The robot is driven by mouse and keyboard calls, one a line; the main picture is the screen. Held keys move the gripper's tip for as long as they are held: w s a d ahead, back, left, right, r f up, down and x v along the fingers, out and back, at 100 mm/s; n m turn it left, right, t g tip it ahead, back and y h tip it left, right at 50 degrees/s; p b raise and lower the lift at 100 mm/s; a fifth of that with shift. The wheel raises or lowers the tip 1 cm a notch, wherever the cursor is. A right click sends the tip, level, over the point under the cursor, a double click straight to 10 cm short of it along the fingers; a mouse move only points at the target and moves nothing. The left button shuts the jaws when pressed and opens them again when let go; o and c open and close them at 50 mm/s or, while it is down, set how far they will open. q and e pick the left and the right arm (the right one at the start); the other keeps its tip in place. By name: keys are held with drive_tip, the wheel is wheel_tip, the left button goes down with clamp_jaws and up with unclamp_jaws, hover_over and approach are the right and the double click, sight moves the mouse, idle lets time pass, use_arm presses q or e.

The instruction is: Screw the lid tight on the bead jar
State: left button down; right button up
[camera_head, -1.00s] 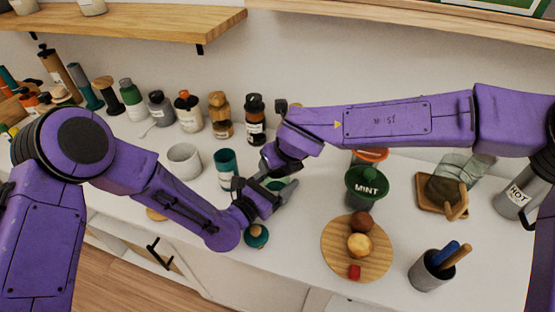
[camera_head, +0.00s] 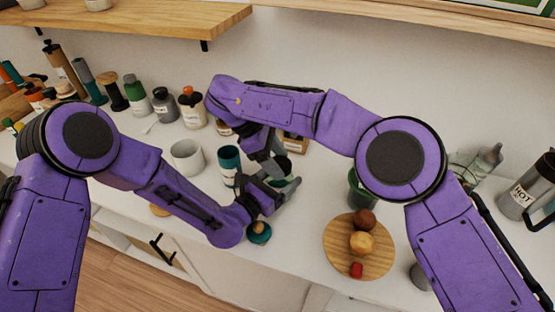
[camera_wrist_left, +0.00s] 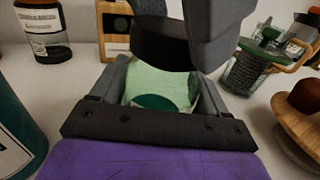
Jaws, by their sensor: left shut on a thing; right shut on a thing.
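The bead jar (camera_wrist_left: 160,84) is pale green with a dark green patch on its side. In the left wrist view it sits between the two grey fingers of my left gripper (camera_wrist_left: 150,95), which is shut on it. In the head view my left gripper (camera_head: 282,191) is near the counter's middle and mostly hides the jar. My right gripper (camera_head: 272,168) comes down from above onto the jar's top and is shut. Its dark body covers the jar's top in the left wrist view, so the lid is hidden there, and I cannot see how it sits.
A round wooden board (camera_head: 335,262) with food lies to the right. Several bottles line the wall. A teal item with a wooden knob (camera_head: 258,232) is close below my left gripper.

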drive_tip(key=m+g, duration=0.1)
drive_tip(key=m, duration=0.1)
drive_tip(key=m+g+y, duration=0.1)
drive_tip(key=m, duration=0.2)
drive_tip(key=shift+w+d+f+g, duration=0.15)
drive_tip(key=shift+g, duration=0.15)
use_arm(q)
drive_tip(key=shift+a, duration=0.1)
use_arm(e)
drive_tip(key=m+g+y, duration=0.1)
drive_tip(key=m, duration=0.2)
drive_tip(key=m+g+y, duration=0.1)
drive_tip(key=m, duration=0.2)
drive_tip(key=shift+d, duration=0.15)
use_arm(q)
drive_tip(key=shift+w, duration=0.1)
use_arm(e)
drive_tip(key=o, duration=1)
drive_tip(key=shift+c, duration=0.3)
